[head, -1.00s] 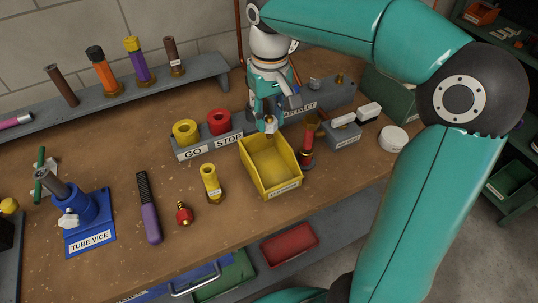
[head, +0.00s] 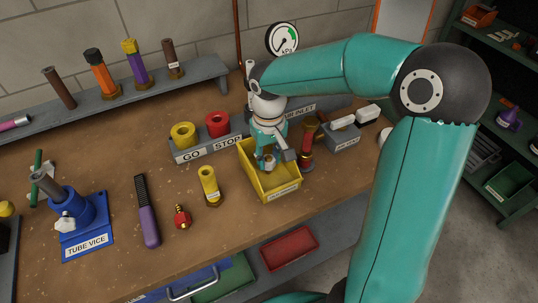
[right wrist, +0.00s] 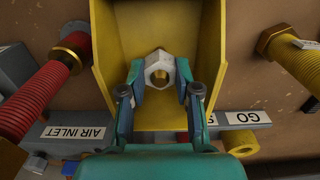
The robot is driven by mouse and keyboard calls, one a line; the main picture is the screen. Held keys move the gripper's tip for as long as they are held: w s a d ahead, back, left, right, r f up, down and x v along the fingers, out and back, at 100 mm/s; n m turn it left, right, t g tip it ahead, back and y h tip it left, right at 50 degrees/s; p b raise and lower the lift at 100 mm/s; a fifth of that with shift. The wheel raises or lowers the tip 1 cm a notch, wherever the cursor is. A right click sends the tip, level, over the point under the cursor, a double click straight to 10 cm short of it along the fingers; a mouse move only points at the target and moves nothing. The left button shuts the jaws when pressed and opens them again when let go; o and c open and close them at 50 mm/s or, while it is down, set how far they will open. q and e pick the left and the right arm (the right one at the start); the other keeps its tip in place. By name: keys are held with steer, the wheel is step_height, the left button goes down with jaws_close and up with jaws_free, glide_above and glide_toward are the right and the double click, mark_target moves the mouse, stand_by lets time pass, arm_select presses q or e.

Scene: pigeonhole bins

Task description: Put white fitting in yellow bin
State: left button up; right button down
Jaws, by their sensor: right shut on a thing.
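My right gripper (head: 269,165) is lowered at the bin's opening. In the right wrist view my right gripper (right wrist: 160,84) is shut on the white fitting (right wrist: 157,64), a hex-shaped piece with a brass-coloured bore. The fitting is within the bin's outline; I cannot tell whether it touches the floor. My left gripper is not in view.
Left of the bin stand a yellow-and-brass fitting (head: 209,185) and a small red fitting (head: 182,217). A red-and-brass fitting (head: 307,148) stands close to the bin's right. The GO/STOP block (head: 205,150) is behind. A blue tube vice (head: 85,215) is at left.

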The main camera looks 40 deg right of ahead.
mark_target(269, 159)
steer(key=shift+f, duration=0.1)
steer(key=c, duration=0.8)
jaws_free()
step_height(269, 159, up, 12)
steer(key=shift+r+p, duration=0.15)
steer(key=shift+p, duration=0.2)
